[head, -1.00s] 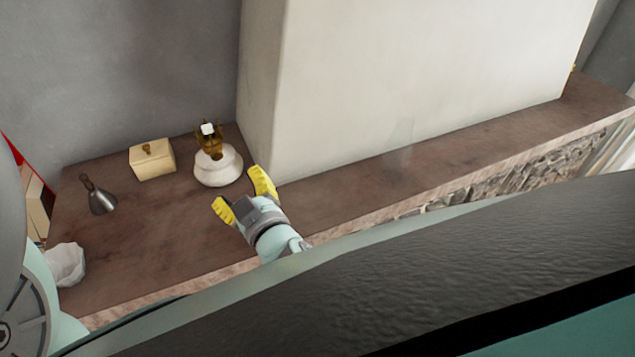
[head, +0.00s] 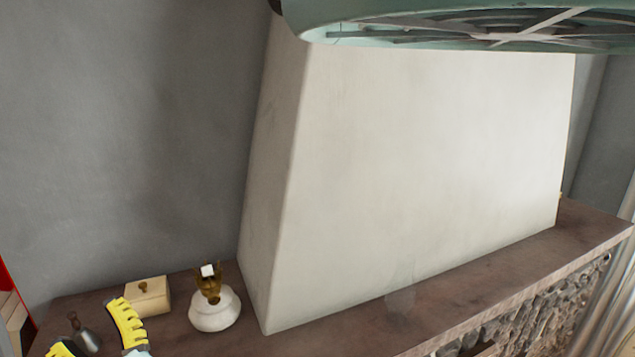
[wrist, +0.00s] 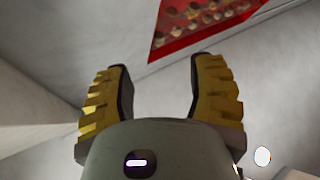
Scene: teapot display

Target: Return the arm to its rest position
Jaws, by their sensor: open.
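My gripper (head: 95,338) shows at the lower left of the head view, its yellow padded fingers spread apart. It is in front of the shelf's left part, and its lower part is cut off by the picture's edge. In the wrist view my gripper (wrist: 157,95) is open with nothing between the fingers.
The brown shelf (head: 480,285) runs below a pale chimney block (head: 430,150). On its left stand a white pot (head: 215,313) with a brass top, a cream box (head: 150,295) and a dark metal vessel (head: 85,338), partly hidden. The shelf's right part looks mostly clear.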

